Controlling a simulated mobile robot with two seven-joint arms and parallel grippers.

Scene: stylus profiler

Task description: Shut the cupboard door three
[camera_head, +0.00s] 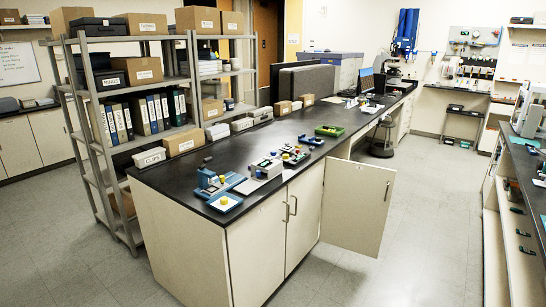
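A cream cupboard door (352,210) with a small dark handle (387,191) stands swung open at the side of the black-topped island bench. It juts out into the aisle floor. Two other cream doors, a left one (255,258) and a right one (305,215), sit shut in the bench front, with upright handles near their shared edge. No door number is readable. The inside of the open cupboard is mostly hidden behind the open door. Neither of my grippers is in view.
A stool (382,135) stands beyond the open door. Loaded shelves (133,240) are on the left. The aisle floor (430,240) between is clear.

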